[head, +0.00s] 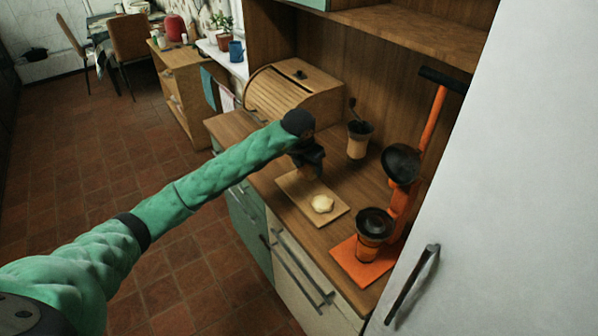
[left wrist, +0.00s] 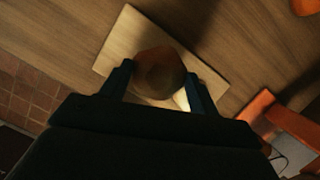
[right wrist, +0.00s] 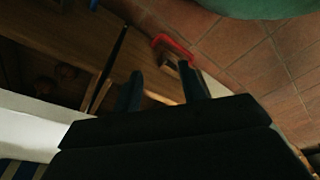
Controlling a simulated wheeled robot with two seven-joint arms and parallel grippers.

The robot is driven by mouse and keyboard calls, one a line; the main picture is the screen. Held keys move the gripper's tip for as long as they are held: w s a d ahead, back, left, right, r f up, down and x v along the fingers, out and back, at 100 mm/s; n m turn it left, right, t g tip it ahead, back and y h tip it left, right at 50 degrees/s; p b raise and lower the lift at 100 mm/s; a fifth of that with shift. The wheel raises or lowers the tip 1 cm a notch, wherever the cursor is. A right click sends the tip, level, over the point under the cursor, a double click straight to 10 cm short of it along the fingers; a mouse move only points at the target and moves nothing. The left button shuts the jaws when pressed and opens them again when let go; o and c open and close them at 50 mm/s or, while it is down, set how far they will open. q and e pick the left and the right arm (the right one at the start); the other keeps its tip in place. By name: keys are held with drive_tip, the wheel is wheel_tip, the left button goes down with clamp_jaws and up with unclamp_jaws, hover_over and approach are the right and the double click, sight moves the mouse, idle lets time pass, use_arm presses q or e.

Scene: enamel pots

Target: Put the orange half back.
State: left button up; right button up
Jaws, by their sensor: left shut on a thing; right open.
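My left gripper (head: 309,160) is over the far end of a pale cutting board (head: 338,214) on the counter. In the left wrist view the gripper (left wrist: 158,88) is shut on a round brownish-orange thing, which looks like an orange half (left wrist: 158,70); the board (left wrist: 117,45) is beneath it. Whether the held half touches the board I cannot tell. A pale round piece (head: 322,204), perhaps another half, lies on the board nearer the press. My right gripper (right wrist: 168,92) is open with nothing between its fingers; it is out of the head view.
An orange press (head: 365,262) with black cups stands right of the board, close to a white cabinet door (head: 455,180). A wooden grinder (head: 358,140) and a roll-top bread box (head: 290,90) stand behind. Bare counter (head: 370,185) shows between board and back wall.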

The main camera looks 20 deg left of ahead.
sight(301, 182)
use_arm(q)
drive_tip(key=a+f, duration=0.1)
drive_tip(key=w+a+f+p, duration=0.1)
drive_tip(key=a, duration=0.1)
drive_tip(key=shift+w+a+f, duration=0.1)
drive_tip(key=shift+a+f, duration=0.05)
drive_tip(key=shift+a, duration=0.05)
drive_tip(key=shift+f+p, duration=0.3)
drive_tip(key=shift+p, duration=0.15)
wheel_tip(301, 182, down, 3)
drive_tip(key=shift+r+p, duration=0.1)
drive_tip(key=shift+p, duration=0.8)
drive_tip(key=shift+f, duration=0.25)
use_arm(e)
drive_tip(key=s+d+f, duration=0.3)
drive_tip(key=s+f, duration=0.2)
drive_tip(key=s, duration=0.1)
drive_tip(key=shift+f, duration=0.3)
drive_tip(key=shift+w, duration=0.1)
use_arm(q)
drive_tip(key=shift+f, duration=0.1)
use_arm(e)
drive_tip(key=shift+w, duration=0.15)
use_arm(q)
drive_tip(key=o, duration=1.1)
use_arm(e)
drive_tip(key=shift+d, duration=0.15)
